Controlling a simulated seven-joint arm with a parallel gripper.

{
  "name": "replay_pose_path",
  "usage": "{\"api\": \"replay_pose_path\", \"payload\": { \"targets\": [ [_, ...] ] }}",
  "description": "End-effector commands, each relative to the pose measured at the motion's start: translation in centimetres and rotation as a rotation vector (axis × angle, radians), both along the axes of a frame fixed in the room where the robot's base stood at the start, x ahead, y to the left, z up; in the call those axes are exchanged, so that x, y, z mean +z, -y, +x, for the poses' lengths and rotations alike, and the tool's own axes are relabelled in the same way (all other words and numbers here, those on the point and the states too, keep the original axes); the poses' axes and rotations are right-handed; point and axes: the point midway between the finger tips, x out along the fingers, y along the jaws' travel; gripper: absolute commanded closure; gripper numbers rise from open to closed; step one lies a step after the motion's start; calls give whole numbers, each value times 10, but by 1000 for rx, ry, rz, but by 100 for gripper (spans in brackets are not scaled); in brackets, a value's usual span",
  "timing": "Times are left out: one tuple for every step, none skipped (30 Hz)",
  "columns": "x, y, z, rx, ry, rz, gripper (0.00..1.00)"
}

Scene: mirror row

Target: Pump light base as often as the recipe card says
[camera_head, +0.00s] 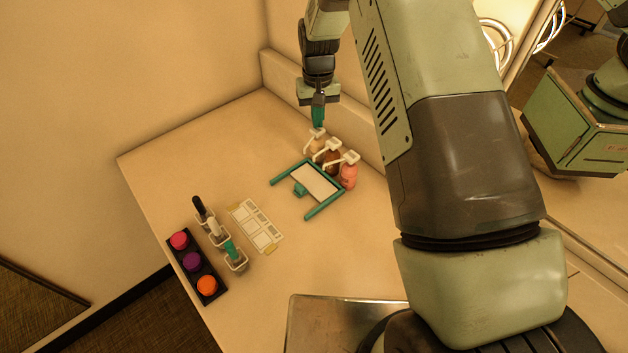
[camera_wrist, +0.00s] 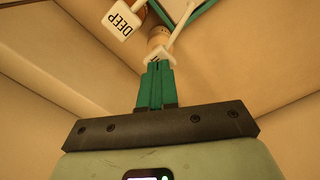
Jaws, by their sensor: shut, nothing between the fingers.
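Three pump bottles with white heads stand in a row by the back wall. The far-left one is a pale tan bottle (camera_head: 316,147), the lightest; the middle one is a brown bottle (camera_head: 331,161); the right one is a pink bottle (camera_head: 349,177). My gripper (camera_head: 318,124) is shut and empty, pointing down over the pale bottle's pump head (camera_head: 317,133). In the wrist view its green fingers (camera_wrist: 156,66) meet that head's edge; whether they press it I cannot tell. A neighbouring pump head (camera_wrist: 122,23) reads "DEEP". A white panel in a green frame (camera_head: 316,182) has no readable writing.
A gridded white sheet (camera_head: 256,226) lies on the table. Beside it are holders with upright tools (camera_head: 218,232) and a black tray (camera_head: 209,287) with red, purple and orange round pieces. A low back wall (camera_head: 285,80) runs behind the bottles; a mirror is at right.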

Motion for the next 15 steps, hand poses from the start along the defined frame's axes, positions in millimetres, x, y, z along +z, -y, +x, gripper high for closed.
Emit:
{"api": "replay_pose_path", "payload": {
  "targets": [
    [-2, 0, 0, 0, 0, 0, 100],
    [-3, 0, 0, 0, 0, 0, 100],
    [-4, 0, 0, 0, 0, 0, 100],
    [-5, 0, 0, 0, 0, 0, 100],
    [-6, 0, 0, 0, 0, 0, 100],
    [-8, 0, 0, 0, 0, 0, 100],
    [-9, 0, 0, 0, 0, 0, 100],
    [-10, 0, 0, 0, 0, 0, 100],
    [-11, 0, 0, 0, -1, 0, 100],
    [-12, 0, 0, 0, -1, 0, 100],
    [-14, 0, 0, 0, -1, 0, 100],
    [-15, 0, 0, 0, -1, 0, 100],
    [-16, 0, 0, 0, -1, 0, 100],
    [-17, 0, 0, 0, -1, 0, 100],
    [-19, 0, 0, 0, -1, 0, 100]
  ]
}}
